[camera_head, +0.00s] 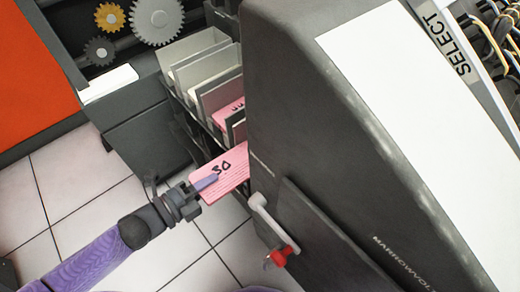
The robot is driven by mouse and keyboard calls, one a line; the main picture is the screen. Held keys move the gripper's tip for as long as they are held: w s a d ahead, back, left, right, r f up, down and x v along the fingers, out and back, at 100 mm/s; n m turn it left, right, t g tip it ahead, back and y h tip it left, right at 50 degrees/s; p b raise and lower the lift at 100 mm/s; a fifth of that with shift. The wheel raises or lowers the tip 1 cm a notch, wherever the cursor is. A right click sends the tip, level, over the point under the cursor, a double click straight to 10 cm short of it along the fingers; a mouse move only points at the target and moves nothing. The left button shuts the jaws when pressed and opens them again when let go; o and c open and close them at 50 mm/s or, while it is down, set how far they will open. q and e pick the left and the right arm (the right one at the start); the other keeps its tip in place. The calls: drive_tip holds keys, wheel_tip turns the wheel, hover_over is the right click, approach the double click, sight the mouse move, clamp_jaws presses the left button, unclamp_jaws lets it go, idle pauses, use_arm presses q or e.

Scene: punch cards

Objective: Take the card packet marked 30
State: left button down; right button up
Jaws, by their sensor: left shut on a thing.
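The pink card packet (232,170) is marked with a handwritten 30 and shows in the middle of the head view. My left gripper (208,182) is shut on its left edge. The packet's right end meets the dark machine's edge in the picture; I cannot tell whether it still touches the rack. The rack (205,70) behind it has several pale slots, one with another pink packet (229,114) whose mark is partly hidden. My right gripper is not in view.
A large dark cabinet (300,110) with a white panel fills the right side. A pale lever with a red knob (279,256) sticks out below the packet. Gears (156,18) show at the top left. Tiled floor (90,180) is open at the lower left.

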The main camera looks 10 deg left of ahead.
use_arm(q)
drive_tip(key=f+p+v, duration=0.1)
drive_tip(key=v, duration=0.9)
drive_tip(key=shift+f, duration=0.1)
